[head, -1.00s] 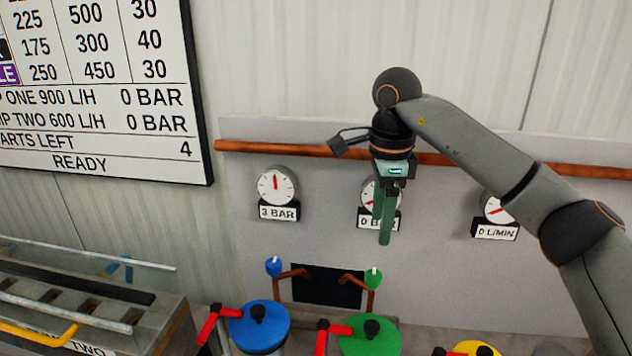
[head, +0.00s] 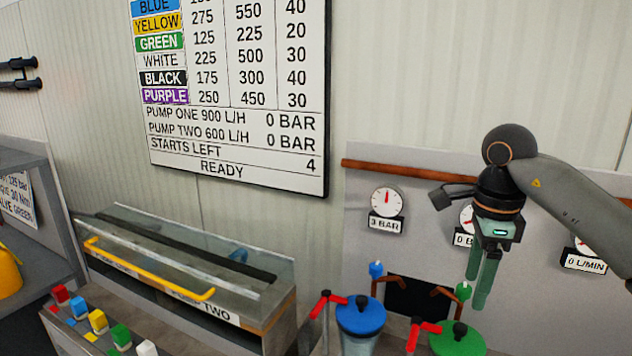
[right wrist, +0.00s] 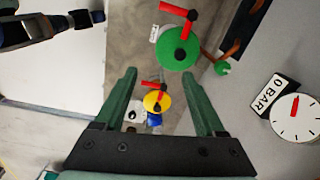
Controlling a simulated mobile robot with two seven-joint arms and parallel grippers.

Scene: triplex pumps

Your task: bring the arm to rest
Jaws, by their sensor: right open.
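My right gripper (head: 481,280) hangs from the right arm, fingers pointing down, in front of the grey gauge panel (head: 400,247) in the head view. Its two green fingers are apart with nothing between them. It partly hides the middle gauge (head: 466,217). In the right wrist view the gripper (right wrist: 165,75) is open, with a green lid (right wrist: 180,50) and a yellow lid (right wrist: 157,102) well beyond the fingertips. My left gripper is not in view.
A blue-lidded pot (head: 361,315) and a green-lidded pot (head: 457,340) with red handles stand below. A clear-covered trough (head: 190,262) with a yellow handle (head: 150,268) is left of them. Coloured blocks (head: 97,321) sit at lower left. A board (head: 235,110) hangs on the wall and reads READY.

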